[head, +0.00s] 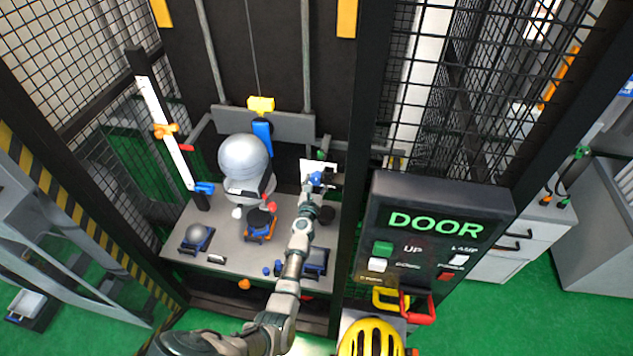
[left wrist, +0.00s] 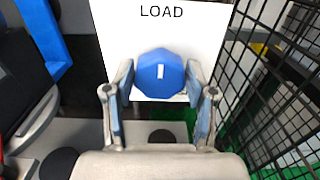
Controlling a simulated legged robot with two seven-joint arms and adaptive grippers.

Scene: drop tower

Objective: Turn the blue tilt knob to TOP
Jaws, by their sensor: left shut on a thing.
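The blue tilt knob (left wrist: 160,73) is an angular blue knob with a short white mark, which stands nearly upright on its face in the left wrist view. It sits on a white plate (left wrist: 205,35) with the word LOAD above the knob; no TOP label shows. My left gripper (left wrist: 160,95) has a finger on each side of the knob and is shut on it. In the head view my left gripper (head: 315,185) reaches to the knob at the white plate (head: 318,167), and partly covers both. My right gripper is not in view.
A black DOOR panel (head: 435,225) with buttons stands right of my arm. Wire mesh (left wrist: 270,90) is close on the right. A yellow helmet (head: 370,340) is at the bottom.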

